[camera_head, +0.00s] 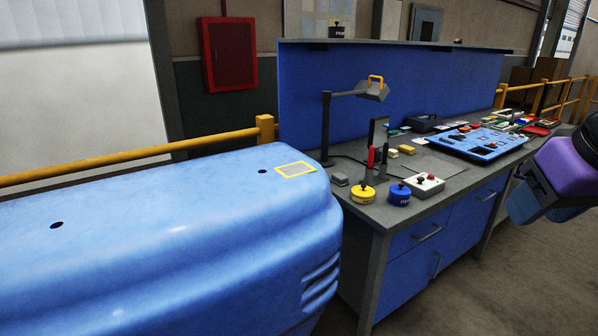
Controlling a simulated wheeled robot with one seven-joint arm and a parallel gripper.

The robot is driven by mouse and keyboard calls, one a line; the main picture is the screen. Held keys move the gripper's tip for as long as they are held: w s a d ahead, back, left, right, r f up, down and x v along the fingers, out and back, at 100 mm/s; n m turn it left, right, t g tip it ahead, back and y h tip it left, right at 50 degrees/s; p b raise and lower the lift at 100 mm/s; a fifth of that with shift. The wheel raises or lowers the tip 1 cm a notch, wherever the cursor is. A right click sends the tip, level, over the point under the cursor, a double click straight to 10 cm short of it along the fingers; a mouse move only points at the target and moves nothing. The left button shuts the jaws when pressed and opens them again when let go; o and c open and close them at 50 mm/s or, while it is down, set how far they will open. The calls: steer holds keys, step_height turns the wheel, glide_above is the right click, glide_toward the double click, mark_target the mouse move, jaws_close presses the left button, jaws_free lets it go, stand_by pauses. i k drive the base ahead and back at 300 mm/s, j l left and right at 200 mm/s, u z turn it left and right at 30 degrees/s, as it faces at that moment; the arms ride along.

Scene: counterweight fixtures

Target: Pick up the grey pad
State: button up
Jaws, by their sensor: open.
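A small grey block that looks like the grey pad (340,179) lies on the near left corner of the dark bench top, in front of the lamp post. It is small in view, and nothing covers it. My gripper (531,196) is at the right edge of the picture, beside the bench front and far to the right of the pad. It is open, with nothing seen in it. Part of my arm is cut off by the picture edge.
A yellow round weight (362,194), a blue one (399,195) and a white button box (424,185) stand right of the pad. A desk lamp (327,130) rises behind it. A blue tray (478,143) lies farther right. A large blue housing (170,235) adjoins the bench's left.

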mark_target(338, 178)
steer(key=i+l+u, duration=0.2)
steer(key=i+l, duration=0.3)
steer(key=i+l+u, duration=0.2)
steer(key=i+l, duration=0.4)
steer(key=i+l+u, duration=0.2)
steer(key=i+l, duration=0.35)
steer(key=l, duration=0.15)
